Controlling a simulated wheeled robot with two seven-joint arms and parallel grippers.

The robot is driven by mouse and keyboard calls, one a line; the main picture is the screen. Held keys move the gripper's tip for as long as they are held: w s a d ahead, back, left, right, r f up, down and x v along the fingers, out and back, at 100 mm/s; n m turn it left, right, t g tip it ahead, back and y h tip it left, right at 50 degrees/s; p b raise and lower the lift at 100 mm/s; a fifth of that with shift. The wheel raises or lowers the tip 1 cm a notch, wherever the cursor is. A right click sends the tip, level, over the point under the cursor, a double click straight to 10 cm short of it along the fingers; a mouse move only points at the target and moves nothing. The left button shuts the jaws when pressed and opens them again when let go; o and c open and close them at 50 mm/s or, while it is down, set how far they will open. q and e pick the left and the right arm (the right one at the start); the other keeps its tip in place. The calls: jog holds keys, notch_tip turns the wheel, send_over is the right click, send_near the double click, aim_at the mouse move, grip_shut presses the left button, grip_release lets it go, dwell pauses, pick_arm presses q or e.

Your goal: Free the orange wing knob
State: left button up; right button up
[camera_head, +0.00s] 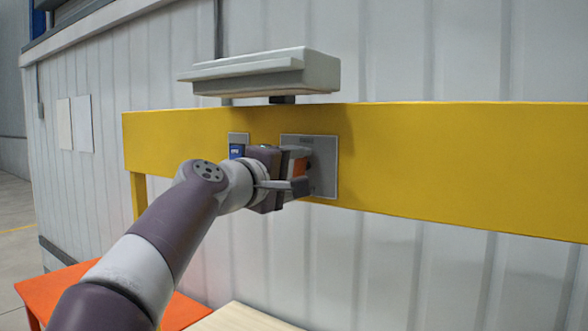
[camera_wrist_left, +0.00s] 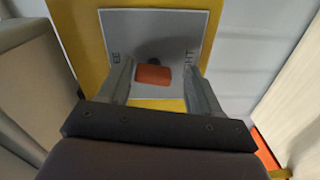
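The orange wing knob (camera_wrist_left: 153,75) sits on a grey plate (camera_wrist_left: 185,22) with lettering, partly hidden by my fingers. In the head view an orange part of the knob (camera_head: 299,168) shows between the fingers, before the plate (camera_head: 325,175) on the yellow beam. My left gripper (camera_head: 293,173) is at the plate. In the left wrist view the fingers of the left gripper (camera_wrist_left: 160,82) are apart, one on each side of the knob, with gaps visible. Whether a fingertip touches the plate cannot be told. My right gripper is in neither view.
The yellow beam (camera_head: 440,150) runs across a corrugated wall. A grey hood-like box (camera_head: 265,75) juts out above the plate. A small blue item (camera_head: 236,151) is left of the gripper. An orange tabletop (camera_head: 50,290) and a pale wooden top (camera_head: 240,318) lie below.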

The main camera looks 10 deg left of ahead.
pick_arm(q)
jog(key=shift+s+r, duration=0.1)
jog(key=shift+r, duration=0.15)
jog(key=shift+s+a+f, duration=0.1)
jog(key=shift+s, duration=0.1)
jog(key=b+v, duration=0.5)
jog(key=v, duration=0.7)
jog(key=shift+s+a, duration=0.1)
